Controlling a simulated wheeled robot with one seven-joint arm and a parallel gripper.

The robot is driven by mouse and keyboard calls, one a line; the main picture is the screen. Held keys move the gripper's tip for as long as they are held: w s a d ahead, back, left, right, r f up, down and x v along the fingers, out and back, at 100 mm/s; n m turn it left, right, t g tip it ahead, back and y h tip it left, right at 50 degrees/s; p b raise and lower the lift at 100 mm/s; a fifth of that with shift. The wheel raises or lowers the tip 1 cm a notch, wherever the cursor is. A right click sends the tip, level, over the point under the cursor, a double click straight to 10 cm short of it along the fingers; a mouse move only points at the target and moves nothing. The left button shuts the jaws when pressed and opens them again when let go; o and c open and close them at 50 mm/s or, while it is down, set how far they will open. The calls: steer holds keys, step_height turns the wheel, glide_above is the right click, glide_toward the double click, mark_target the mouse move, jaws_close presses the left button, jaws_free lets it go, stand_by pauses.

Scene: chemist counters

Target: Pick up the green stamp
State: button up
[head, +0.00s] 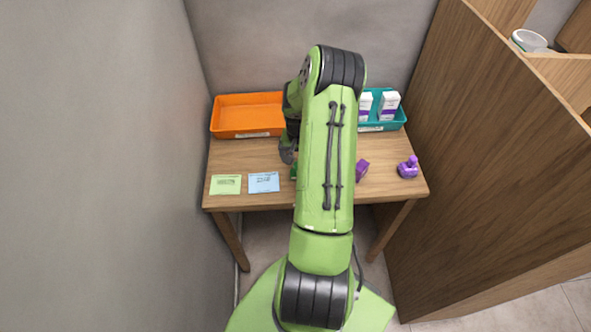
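A small dark green thing (294,172), likely the green stamp, shows on the wooden table just left of my arm. My arm hides most of it. My gripper (288,155) is just behind and above it in the picture, pointing down. The gripper is small and partly covered by my arm, so I cannot tell whether its fingers are open or whether they touch the green thing.
A purple block-like thing (362,170) and a purple stamp (408,168) are on the right. A green card (226,184) and a blue card (264,182) lie front left. An orange tray (246,128) and a teal tray (384,127) with white boxes (390,104) stand behind. A wooden partition (490,150) bounds the right.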

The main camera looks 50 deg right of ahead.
steer(key=f, duration=0.5)
steer(key=w+d+f, duration=0.1)
steer(key=f, duration=0.2)
steer(key=shift+f+p, duration=0.3)
steer(key=shift+f, duration=0.05)
steer(key=shift+s+a+r, duration=0.1)
steer(key=shift+s, duration=0.05)
steer(key=shift+c, duration=1.3)
steer(key=c, duration=0.9)
step_height(320, 180, up, 10)
